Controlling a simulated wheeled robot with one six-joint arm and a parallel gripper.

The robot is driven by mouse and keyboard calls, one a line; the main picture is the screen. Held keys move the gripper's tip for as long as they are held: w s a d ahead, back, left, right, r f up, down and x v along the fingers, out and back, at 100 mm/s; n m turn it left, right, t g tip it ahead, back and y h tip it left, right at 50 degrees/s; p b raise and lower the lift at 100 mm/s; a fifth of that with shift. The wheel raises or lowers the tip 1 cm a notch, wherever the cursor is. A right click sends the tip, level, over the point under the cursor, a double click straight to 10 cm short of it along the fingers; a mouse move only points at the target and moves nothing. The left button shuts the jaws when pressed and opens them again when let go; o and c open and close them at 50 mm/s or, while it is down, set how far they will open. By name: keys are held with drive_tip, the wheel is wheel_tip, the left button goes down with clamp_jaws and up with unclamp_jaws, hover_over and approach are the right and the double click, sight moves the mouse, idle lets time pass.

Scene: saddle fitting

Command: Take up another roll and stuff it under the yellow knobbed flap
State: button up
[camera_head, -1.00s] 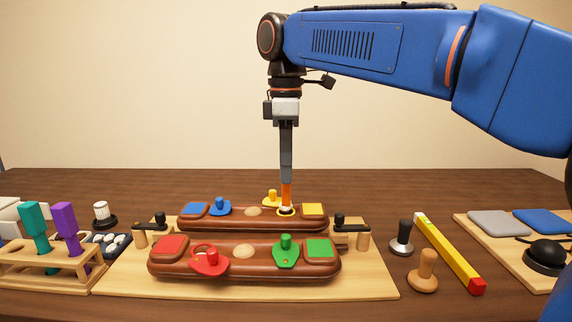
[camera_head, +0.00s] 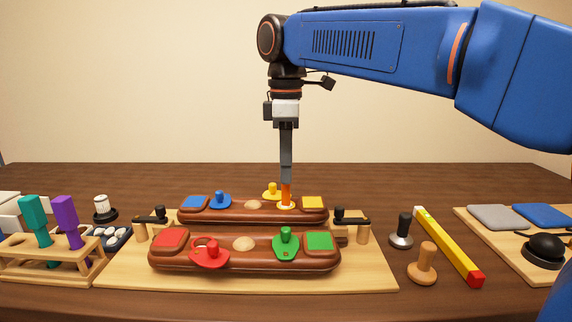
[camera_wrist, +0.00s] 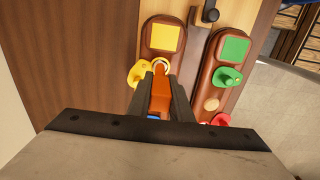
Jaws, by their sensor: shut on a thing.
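My gripper (camera_head: 286,181) is shut on an orange tool (camera_head: 286,194) held upright, point down. In the wrist view the orange tool (camera_wrist: 160,95) lies between the fingers. Its tip is at a pale round opening by the yellow knobbed flap (camera_head: 273,192), on the far brown saddle panel (camera_head: 240,215). The flap (camera_wrist: 139,74) is swung aside, left of the opening in the wrist view. How deep the tip sits is hidden. Several white rolls (camera_head: 112,240) lie in a dark tray (camera_head: 124,233) at the left.
A wooden rack (camera_head: 45,272) holds a teal tool (camera_head: 36,215) and a purple tool (camera_head: 66,214). The near panel (camera_head: 215,262) has red and green flaps. Black-handled clamps (camera_head: 352,216) flank the panels.

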drive_tip(key=shift+f, duration=0.7)
idle(0.8)
drive_tip(key=shift+r, duration=4.05)
drive_tip(key=shift+s, duration=0.1)
